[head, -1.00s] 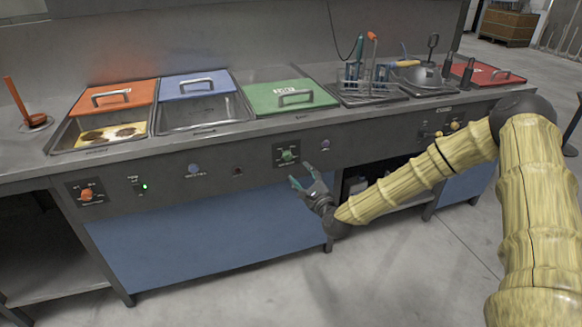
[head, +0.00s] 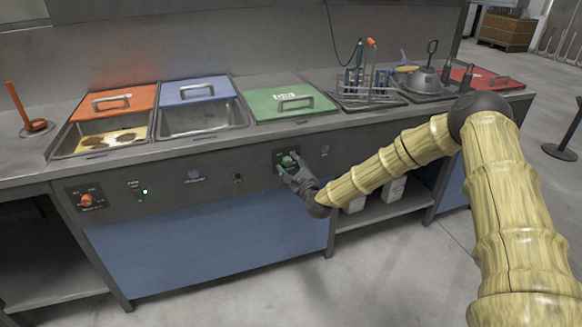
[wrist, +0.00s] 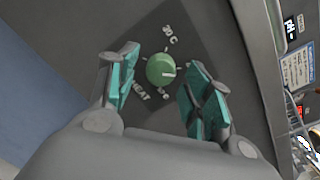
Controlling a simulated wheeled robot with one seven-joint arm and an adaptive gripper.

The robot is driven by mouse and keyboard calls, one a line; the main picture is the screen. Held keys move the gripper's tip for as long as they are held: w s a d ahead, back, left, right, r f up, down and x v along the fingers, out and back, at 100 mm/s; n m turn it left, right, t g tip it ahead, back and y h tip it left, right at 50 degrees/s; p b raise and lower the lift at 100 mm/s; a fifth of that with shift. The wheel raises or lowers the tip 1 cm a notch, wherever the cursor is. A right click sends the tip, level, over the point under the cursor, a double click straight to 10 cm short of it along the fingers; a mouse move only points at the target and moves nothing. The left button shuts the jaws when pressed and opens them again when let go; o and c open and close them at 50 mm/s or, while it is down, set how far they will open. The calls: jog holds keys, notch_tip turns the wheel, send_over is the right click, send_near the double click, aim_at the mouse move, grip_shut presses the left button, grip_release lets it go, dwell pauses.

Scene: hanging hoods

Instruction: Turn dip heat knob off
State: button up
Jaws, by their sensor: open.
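The green dip heat knob (head: 288,161) is on the dark front panel below the green-lidded pan. In the wrist view the knob (wrist: 160,70) sits on a dark plate marked "30 C" and "HEAT"; the rest of the lettering is partly hidden. A pale pointer mark on the knob faces right in that view. My gripper (head: 289,168) is at the knob in the head view and covers part of it. In the wrist view my gripper (wrist: 161,60) is open, with one teal-padded finger on each side of the knob and visible gaps between.
A blue button (head: 194,175) lies between. The green lid (head: 291,102) is on the counter above. An open shelf (head: 385,207) is below right.

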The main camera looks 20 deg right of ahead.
jog(key=c, duration=1)
jog(key=shift+c, duration=0.2)
